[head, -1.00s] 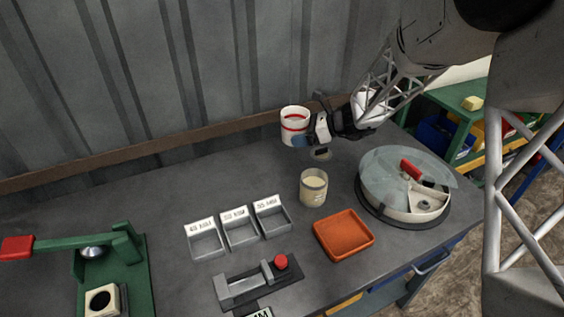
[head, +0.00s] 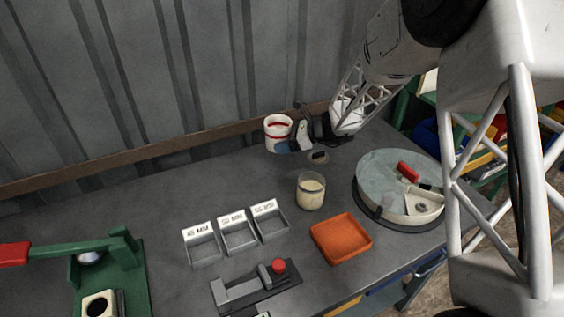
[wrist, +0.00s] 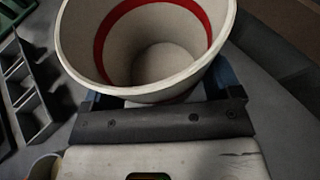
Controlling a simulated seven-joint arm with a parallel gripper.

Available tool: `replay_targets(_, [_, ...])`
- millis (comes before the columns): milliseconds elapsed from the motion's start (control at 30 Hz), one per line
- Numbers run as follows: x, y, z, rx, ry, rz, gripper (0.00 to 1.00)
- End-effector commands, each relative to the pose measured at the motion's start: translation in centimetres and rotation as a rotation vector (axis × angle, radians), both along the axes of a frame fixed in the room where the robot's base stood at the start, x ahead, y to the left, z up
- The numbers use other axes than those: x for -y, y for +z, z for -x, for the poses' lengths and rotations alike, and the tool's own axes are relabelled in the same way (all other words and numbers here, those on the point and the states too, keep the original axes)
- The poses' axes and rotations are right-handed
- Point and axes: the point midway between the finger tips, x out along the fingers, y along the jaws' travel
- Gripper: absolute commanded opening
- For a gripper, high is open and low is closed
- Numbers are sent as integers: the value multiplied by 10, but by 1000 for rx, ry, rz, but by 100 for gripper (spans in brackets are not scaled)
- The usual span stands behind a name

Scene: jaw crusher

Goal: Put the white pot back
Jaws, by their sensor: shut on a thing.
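The white pot (head: 278,131) with a red band inside is near the back edge of the bench, close to the wall. In the wrist view the pot (wrist: 150,88) fills the top middle, and its inside looks empty. My gripper (head: 292,146) is shut on the pot from its right side, with blue-tipped fingers against it. The pot is upright or nearly so. I cannot tell whether its base touches the bench. A small dark disc-like spot (head: 319,157) lies on the bench just right of the gripper.
A glass jar of pale stuff (head: 311,191), an orange tray (head: 341,238), and a round lidded carousel (head: 400,188) stand to the right. Three labelled grey bins (head: 238,232), a red-knobbed fixture (head: 256,288) and a green lever press (head: 108,270) stand in front and left. The back left bench is clear.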

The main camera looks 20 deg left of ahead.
Motion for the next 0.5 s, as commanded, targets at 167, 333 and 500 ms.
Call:
replay_targets(167, [0,-27,0,-3,-1,0,54])
replay_targets(333, [0,-43,0,-1,0,0,54])
replay_targets(500, [0,-47,0,0,0,0,54])
